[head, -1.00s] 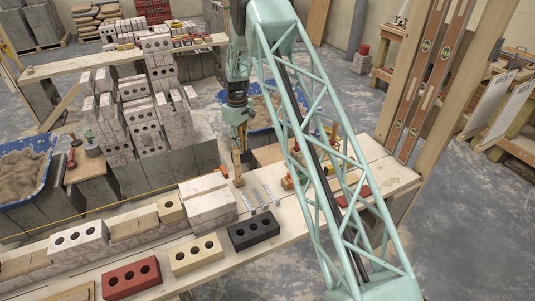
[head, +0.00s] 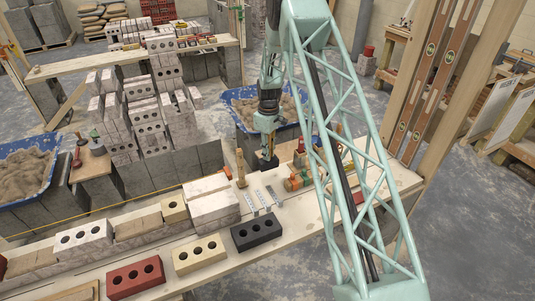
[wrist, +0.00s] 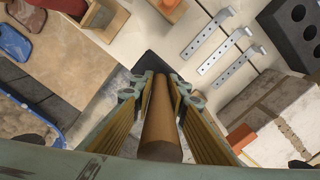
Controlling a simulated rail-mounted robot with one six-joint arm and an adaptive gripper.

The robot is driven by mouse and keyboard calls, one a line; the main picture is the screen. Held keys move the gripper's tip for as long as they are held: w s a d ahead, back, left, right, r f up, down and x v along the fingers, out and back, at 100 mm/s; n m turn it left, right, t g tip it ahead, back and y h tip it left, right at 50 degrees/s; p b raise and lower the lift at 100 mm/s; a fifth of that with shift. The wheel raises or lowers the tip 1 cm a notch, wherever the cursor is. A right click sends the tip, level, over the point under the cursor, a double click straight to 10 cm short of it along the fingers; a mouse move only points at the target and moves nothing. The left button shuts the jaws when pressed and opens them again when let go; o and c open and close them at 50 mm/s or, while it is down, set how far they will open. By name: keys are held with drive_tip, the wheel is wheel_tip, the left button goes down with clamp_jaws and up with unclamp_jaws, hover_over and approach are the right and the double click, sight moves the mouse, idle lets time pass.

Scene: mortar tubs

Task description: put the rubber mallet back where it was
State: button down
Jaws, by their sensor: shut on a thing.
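My gripper (head: 267,142) is shut on the brown wooden handle of the rubber mallet. In the wrist view the handle (wrist: 161,120) lies between the two fingers of my gripper (wrist: 161,95). The black mallet head (wrist: 153,64) shows beyond the fingertips, at the far end of the handle. In the head view the black head (head: 268,163) is just below my gripper, near the back edge of the plank. I cannot tell whether it touches the wood.
An upright wooden piece (head: 241,168) stands left of my gripper. Metal straps (head: 261,199) and a black brick (head: 257,232) lie in front. A blue sand tub (head: 238,100) is behind. Pale bricks (head: 212,208) line the plank at left.

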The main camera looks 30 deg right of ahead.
sight(269, 164)
drive_tip(key=shift+s+f, duration=0.1)
drive_tip(key=shift+f, duration=0.2)
idle(0.5)
drive_tip(key=shift+f+b, duration=1)
drive_tip(key=shift+f, duration=1.65)
drive_tip(key=shift+f+b, duration=0.3)
drive_tip(key=shift+f, duration=0.25)
drive_tip(key=c, duration=2.5)
unclamp_jaws()
drive_tip(key=shift+o, duration=0.2)
drive_tip(key=shift+r, duration=0.1)
drive_tip(key=shift+r, duration=3.65)
